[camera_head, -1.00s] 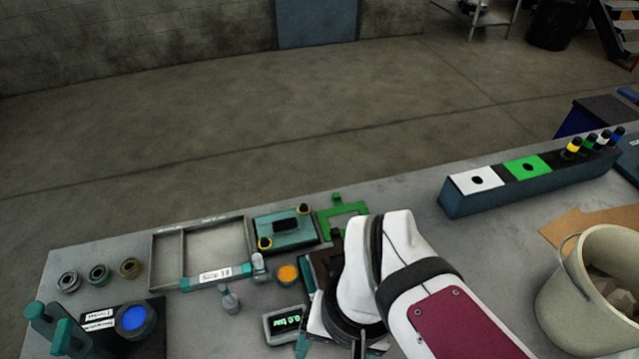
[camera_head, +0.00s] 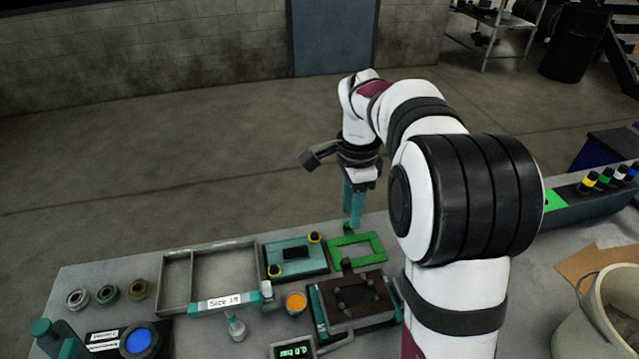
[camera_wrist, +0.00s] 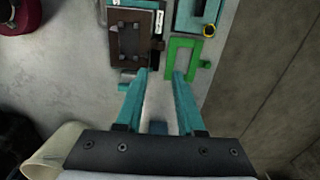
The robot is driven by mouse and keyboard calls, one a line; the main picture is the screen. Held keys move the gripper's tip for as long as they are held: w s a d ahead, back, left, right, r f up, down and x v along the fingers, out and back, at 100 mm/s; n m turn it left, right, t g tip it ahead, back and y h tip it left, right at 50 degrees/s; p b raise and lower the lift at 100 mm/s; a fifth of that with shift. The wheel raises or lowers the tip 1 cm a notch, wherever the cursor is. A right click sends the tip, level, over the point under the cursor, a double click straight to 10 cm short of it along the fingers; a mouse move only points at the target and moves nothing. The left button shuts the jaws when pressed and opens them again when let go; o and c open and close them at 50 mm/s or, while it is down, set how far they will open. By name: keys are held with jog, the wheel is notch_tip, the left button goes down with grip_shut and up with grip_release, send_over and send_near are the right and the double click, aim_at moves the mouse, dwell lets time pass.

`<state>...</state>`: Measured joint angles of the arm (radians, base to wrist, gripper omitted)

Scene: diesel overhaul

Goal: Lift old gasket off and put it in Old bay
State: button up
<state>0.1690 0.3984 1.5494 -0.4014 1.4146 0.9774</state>
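A dark brown rectangular plate with several dark raised parts (camera_head: 352,296) lies on the block right of centre, and it shows in the wrist view (camera_wrist: 126,42). I cannot clearly tell the old gasket from this plate. A green rectangular frame gasket (camera_head: 342,262) lies flat just behind it, also in the wrist view (camera_wrist: 171,58). My gripper (camera_head: 353,222) points down above the far edge of the bench, near the green frame. In the wrist view its teal fingers are apart (camera_wrist: 160,75) with nothing between them. A grey tray (camera_head: 191,274) has two empty compartments; its rear labels are unreadable.
A teal plate with yellow-ringed knobs (camera_head: 296,259) lies between tray and green frame. A bucket (camera_head: 590,320) is at right. My arm covers the bench's middle right.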

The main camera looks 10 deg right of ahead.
aim_at(346, 261)
notch_tip(346, 261, down, 16)
jog(key=shift+w, duration=0.15)
grip_shut()
dwell(1.4)
